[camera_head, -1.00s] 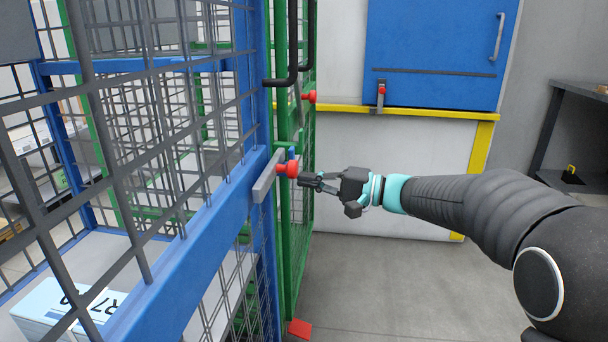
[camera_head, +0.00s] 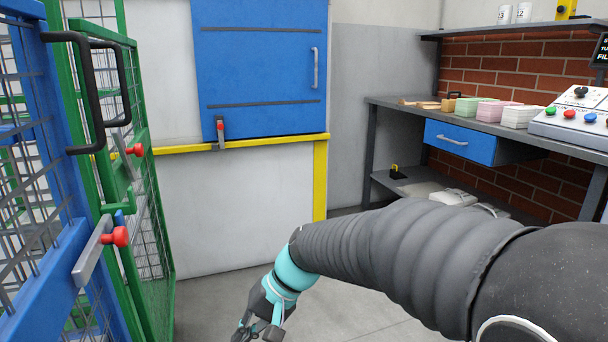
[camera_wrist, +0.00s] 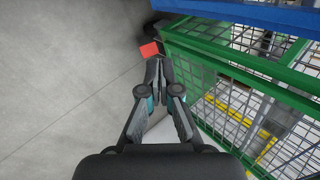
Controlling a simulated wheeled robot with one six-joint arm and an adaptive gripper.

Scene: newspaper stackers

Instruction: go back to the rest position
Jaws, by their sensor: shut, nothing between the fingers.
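My gripper (camera_head: 258,330) hangs low at the bottom of the head view, pointing down, to the right of the cages and apart from them. It also shows in the wrist view (camera_wrist: 160,62), where its fingers meet at the tips over the grey floor, with nothing between them. My arm reaches in from the lower right of the head view.
A blue mesh cage (camera_head: 48,285) with a red-knobbed latch (camera_head: 98,246) and a green mesh cage (camera_head: 160,250) stand at the left. A blue door (camera_head: 262,70) is behind. A workbench (camera_head: 400,103) with paper stacks (camera_head: 490,110) stands right. Floor between is clear.

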